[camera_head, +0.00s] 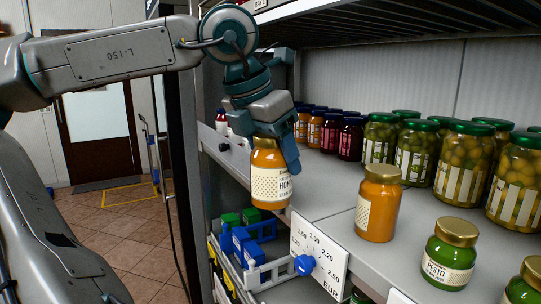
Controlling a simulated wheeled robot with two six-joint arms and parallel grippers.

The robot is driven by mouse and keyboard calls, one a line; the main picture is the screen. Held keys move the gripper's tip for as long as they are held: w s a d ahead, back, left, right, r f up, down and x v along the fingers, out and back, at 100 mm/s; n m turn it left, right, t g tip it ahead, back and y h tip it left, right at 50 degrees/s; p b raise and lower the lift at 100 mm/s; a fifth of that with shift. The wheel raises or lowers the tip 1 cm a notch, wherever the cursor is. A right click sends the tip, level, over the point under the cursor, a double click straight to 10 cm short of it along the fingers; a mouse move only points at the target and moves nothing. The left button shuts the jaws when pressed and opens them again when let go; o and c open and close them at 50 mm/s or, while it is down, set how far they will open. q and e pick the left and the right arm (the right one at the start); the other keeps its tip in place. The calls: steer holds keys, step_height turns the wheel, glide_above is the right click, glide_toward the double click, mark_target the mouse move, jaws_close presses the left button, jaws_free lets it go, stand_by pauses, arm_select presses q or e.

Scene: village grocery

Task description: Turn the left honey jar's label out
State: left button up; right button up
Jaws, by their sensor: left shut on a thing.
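My left gripper (274,140) is shut on the left honey jar (268,158), an amber jar with a gold lid, gripped from above near its top. The jar is upright at the shelf's front edge; I cannot tell whether its base touches the shelf. Its cream label (270,184) shows in front, with part of the word "HONEY" readable toward the right. A second honey jar (379,212) stands on the shelf to the right, its label turned to the left and only partly seen. My right gripper is not in view.
Green-lidded jars (459,163) and dark red jars (351,139) stand behind on the shelf (322,190). A pesto jar (449,255) stands at the front right. A price sign (318,257) hangs on the shelf edge, and blue and white crates (247,245) lie below.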

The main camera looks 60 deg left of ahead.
arm_select(q)
steer(key=w+f, duration=0.1)
steer(key=w, duration=0.3)
steer(key=w+d+f, duration=0.1)
steer(key=w, duration=0.3)
steer(key=w+f, duration=0.1)
steer(key=w, duration=0.4)
steer(key=shift+d+f, duration=0.15)
steer(key=shift+f, duration=0.1)
steer(key=shift+w+f, duration=0.25)
steer(key=shift+w, duration=0.3)
steer(key=shift+w+d+m, duration=0.1)
steer(key=shift+m, duration=0.2)
